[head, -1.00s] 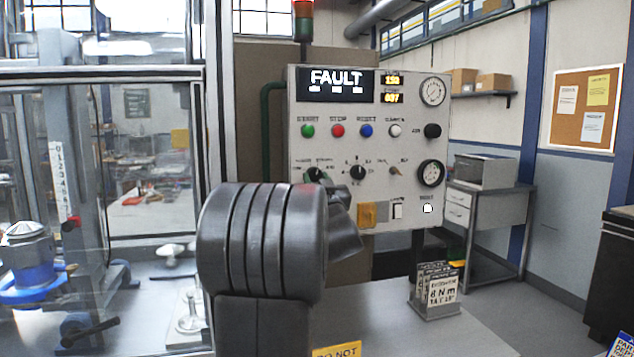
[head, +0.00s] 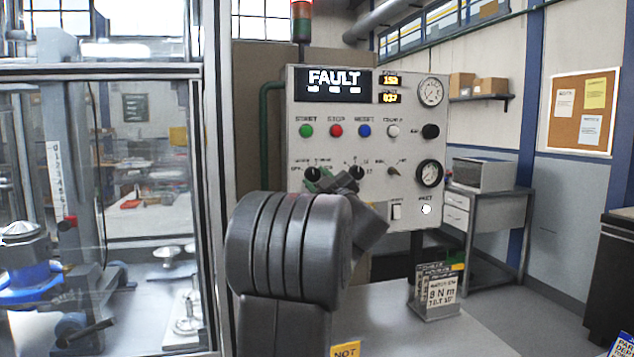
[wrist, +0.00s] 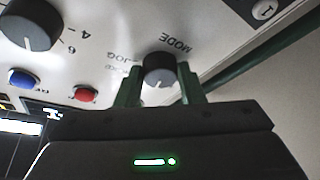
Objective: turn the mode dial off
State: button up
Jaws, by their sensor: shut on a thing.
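The mode dial (head: 312,174) is a dark round knob at the lower left of the grey control panel (head: 380,130). In the wrist view the dial (wrist: 159,69) sits between my gripper's two green fingers, under an upside-down MODE label. A pale pointer line shows on its lower part. My gripper (wrist: 160,84) is shut on the dial, one finger at each side. In the head view my gripper (head: 324,184) shows as small green fingers at the dial's lower right edge, and my dark wrist hides the panel's lower left. The exact position the dial points to is not readable.
A second dark knob (head: 356,172) is close to the right of the dial. Green, red, blue and white buttons are above. The display (head: 333,85) reads FAULT. A clear-walled enclosure (head: 140,200) stands left; a sign holder (head: 437,292) stands on the bench.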

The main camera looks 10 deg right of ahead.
jog(key=n+g, duration=0.1)
jog(key=n, duration=0.1)
jog(key=n+y+p, duration=0.1)
jog(key=n, duration=0.1)
jog(key=n+g+p, duration=0.1)
jog(key=n, duration=0.1)
jog(key=shift+d+r+n+g+y, duration=0.25)
jog(key=shift+r+n+g+y, duration=0.05)
jog(key=shift+r+n+y, duration=0.1)
jog(key=n+g+p, duration=0.1)
jog(key=n+p, duration=0.1)
jog(key=n, duration=0.2)
jog(key=shift+n+g, duration=0.4)
jog(key=o, duration=1)
jog(key=b+v, duration=0.1)
jog(key=v, duration=1.2)
jog(key=shift+s+r, duration=0.2)
jog(key=shift+s, duration=0.2)
